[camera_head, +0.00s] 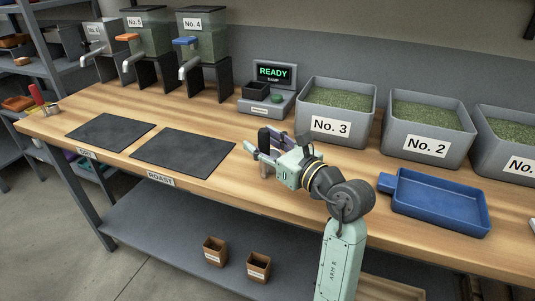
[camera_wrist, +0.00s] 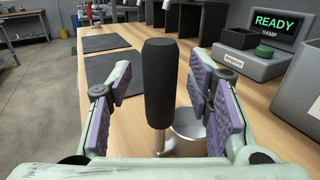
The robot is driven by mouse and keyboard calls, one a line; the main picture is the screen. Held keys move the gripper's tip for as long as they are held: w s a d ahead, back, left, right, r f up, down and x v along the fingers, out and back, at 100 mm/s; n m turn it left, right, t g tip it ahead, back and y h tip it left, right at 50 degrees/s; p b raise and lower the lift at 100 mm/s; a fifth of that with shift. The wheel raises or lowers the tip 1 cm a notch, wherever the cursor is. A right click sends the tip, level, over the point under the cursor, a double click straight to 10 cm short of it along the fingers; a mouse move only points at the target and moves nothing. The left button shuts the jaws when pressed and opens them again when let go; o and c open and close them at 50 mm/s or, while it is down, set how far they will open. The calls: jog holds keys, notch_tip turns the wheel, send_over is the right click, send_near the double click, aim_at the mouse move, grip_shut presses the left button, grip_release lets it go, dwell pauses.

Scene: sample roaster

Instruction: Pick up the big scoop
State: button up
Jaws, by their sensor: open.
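The big scoop has an upright black handle (camera_wrist: 161,85) and a shiny metal cup (camera_wrist: 188,128) in the wrist view. The handle stands between the two purple-padded fingers of my gripper (camera_wrist: 160,108). The gripper is open, with a visible gap on each side of the handle. In the head view my gripper (camera_head: 274,146) is low over the front middle of the bench, around the dark handle (camera_head: 264,137). My gripper hides most of the scoop there.
A scale with a READY screen (camera_head: 273,73) stands behind. Grey bins No. 3 (camera_head: 311,103) and No. 2 (camera_head: 400,125) and a blue tray (camera_head: 440,222) are to the right. Two dark mats (camera_head: 183,152) (camera_head: 110,132) lie left. The bench's front edge is close.

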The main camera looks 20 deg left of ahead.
grip_shut()
dwell(0.6)
